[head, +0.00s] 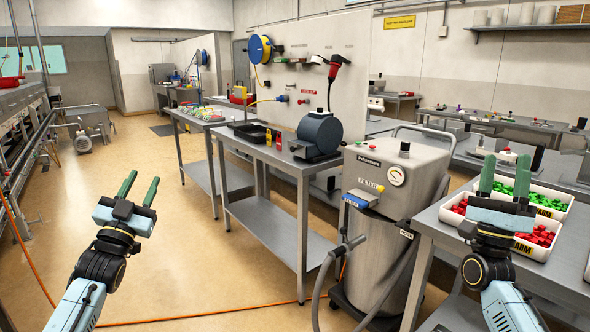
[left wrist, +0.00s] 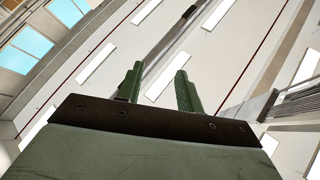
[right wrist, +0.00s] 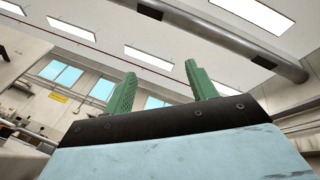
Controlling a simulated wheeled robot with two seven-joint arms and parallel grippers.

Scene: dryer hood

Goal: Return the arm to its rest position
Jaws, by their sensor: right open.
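My left gripper (head: 138,188) is raised over the open floor at the left of the head view. Its two green fingers stand apart with nothing between them, and they also show apart in the left wrist view (left wrist: 158,88). My right gripper (head: 505,178) is raised at the right, in front of the bins of red and green pieces in the head view. Its green fingers point up, apart and empty, and also show in the right wrist view (right wrist: 162,90). Both wrist views face the ceiling and upper walls.
A grey filter machine (head: 395,185) with a hose stands between my arms. A steel table (head: 262,150) with a dark motor-like unit (head: 318,135) is behind it. A white bin of red pieces (head: 535,250) sits on the right table. An orange cable (head: 200,315) crosses the floor.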

